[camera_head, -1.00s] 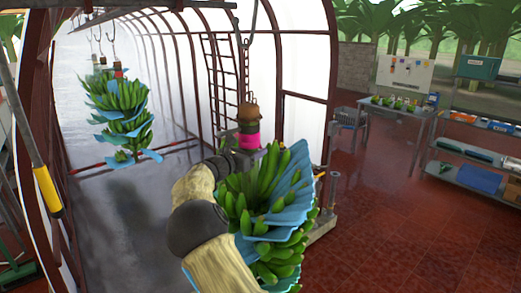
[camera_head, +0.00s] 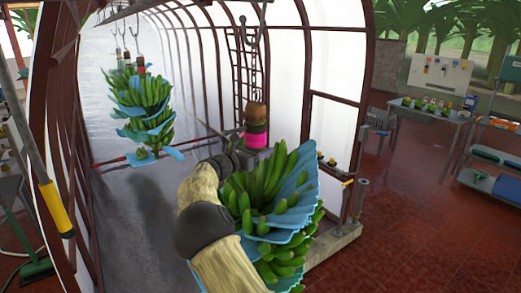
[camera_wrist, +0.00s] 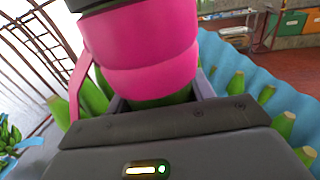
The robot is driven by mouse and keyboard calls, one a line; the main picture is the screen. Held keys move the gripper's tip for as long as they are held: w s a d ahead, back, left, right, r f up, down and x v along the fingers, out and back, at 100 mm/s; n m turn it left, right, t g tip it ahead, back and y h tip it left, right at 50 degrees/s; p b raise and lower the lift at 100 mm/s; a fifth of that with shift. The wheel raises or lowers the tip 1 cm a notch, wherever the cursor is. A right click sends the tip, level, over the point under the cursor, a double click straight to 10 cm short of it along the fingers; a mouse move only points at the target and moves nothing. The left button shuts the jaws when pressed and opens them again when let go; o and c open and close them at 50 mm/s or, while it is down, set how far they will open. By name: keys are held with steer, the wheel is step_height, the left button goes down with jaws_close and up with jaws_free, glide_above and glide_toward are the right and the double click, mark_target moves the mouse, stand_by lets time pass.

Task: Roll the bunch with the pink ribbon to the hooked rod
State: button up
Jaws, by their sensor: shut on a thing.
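The green banana bunch (camera_head: 262,190) with blue sheets between its hands hangs from an overhead hook at the centre of the head view. Its pink ribbon (camera_head: 256,139) is wrapped around the stem below a brown band. The ribbon fills the upper middle of the wrist view (camera_wrist: 145,50). My gripper (camera_head: 243,157) is shut on the stem just below the ribbon; its fingertips are mostly hidden by the bunch. A dark rod with a yellow grip (camera_head: 56,208) stands at the left edge of the head view; I cannot see a hook on it.
Other bunches (camera_head: 145,105) hang at the left inside the arched tunnel. Brown arch posts (camera_head: 365,100) and a low kerb with a short post (camera_head: 340,235) stand right of my bunch. A table (camera_head: 430,113) and shelves (camera_head: 490,155) are at the far right. Red floor there is clear.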

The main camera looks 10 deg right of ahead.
steer(key=shift+s, duration=0.15)
steer(key=o, duration=1.1)
steer(key=shift+o, duration=1.2)
steer(key=shift+w+f, duration=0.1)
steer(key=shift+w, duration=0.1)
steer(key=b+v, duration=0.7)
steer(key=v, duration=1)
steer(key=shift+s+a, duration=0.1)
steer(key=shift+a, duration=0.2)
steer(key=shift+d, duration=0.1)
